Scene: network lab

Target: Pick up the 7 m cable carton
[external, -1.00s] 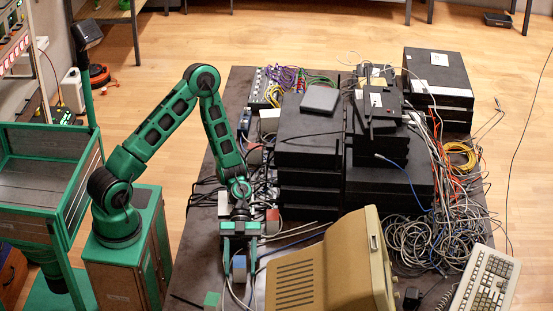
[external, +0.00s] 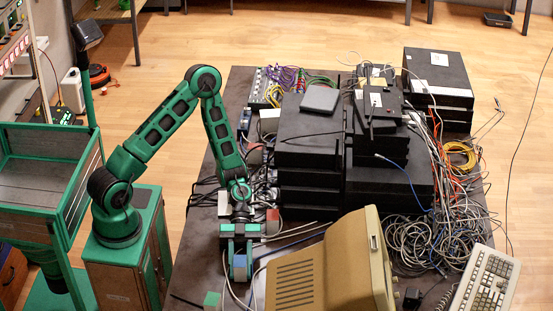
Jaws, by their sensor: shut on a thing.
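My gripper (external: 240,273) points down over the front left part of the dark table. Its two green fingers are shut on the left and right sides of a small carton (external: 239,262) with a blue face and a pale side. The fingers hide part of the carton, and its label is too small to read. I cannot tell whether it touches the table. A red-topped carton (external: 272,217), a pale carton (external: 224,203) and a green carton (external: 211,298) stand apart nearby.
A beige monitor (external: 325,270) stands close on the right. Stacked black devices (external: 310,145) rise behind it. Loose cables (external: 240,294) run beside and under my gripper, with a large grey tangle (external: 430,245) at right. Bare tabletop (external: 195,250) shows on the left.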

